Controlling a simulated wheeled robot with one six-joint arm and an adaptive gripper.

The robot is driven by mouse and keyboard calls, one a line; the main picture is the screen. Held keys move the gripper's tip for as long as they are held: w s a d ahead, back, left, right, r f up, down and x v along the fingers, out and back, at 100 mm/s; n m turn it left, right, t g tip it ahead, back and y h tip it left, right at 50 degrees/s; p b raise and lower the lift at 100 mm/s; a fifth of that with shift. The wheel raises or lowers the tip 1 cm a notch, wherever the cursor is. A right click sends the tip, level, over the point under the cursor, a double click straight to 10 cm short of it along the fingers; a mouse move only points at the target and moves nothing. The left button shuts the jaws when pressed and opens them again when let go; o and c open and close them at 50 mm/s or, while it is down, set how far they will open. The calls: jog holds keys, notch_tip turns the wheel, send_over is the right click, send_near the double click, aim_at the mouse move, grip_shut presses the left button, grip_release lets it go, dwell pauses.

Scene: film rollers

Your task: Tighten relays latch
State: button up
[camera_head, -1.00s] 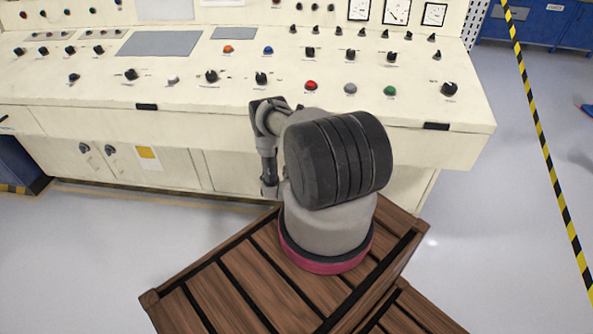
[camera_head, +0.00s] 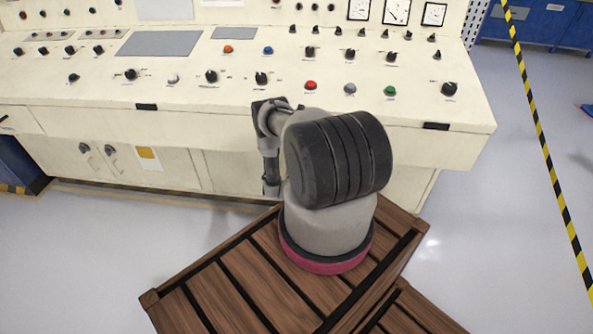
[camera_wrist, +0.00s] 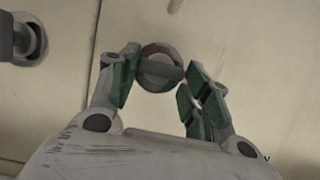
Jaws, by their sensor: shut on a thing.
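In the wrist view, a round grey latch (camera_wrist: 155,72) with a dark bar handle sits on a cream cabinet door. Its bar lies roughly sideways in the picture. My gripper (camera_wrist: 162,66) has its green-padded fingers on either side of this latch and is shut on it. The right finger is by the bar's right end. No readable label shows which latch this is. In the head view my arm hides the gripper and the held latch.
A second latch (camera_wrist: 27,40) sits at the wrist view's left edge. The cream control console (camera_head: 200,125) stands ahead, with a jutting desk above its cabinet doors. Two more latches (camera_head: 84,148) show at left. A wooden crate (camera_head: 215,285) is under my arm. Floor is open at right.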

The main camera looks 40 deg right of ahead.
jog(key=m+t, duration=0.1)
jog(key=m, duration=0.1)
jog(key=m+t+y, duration=0.1)
jog(key=m+t, duration=0.1)
jog(key=m, duration=0.1)
jog(key=s+m+t+y, duration=0.1)
jog(key=m, duration=0.2)
jog(key=shift+d+f+t, duration=0.3)
jog(key=shift+d+f, duration=0.05)
jog(key=shift+d, duration=0.05)
jog(key=shift+m, duration=0.4)
dwell(0.3)
jog(key=o, duration=1)
jog(key=v, duration=1.2)
jog(key=shift+d, duration=0.1)
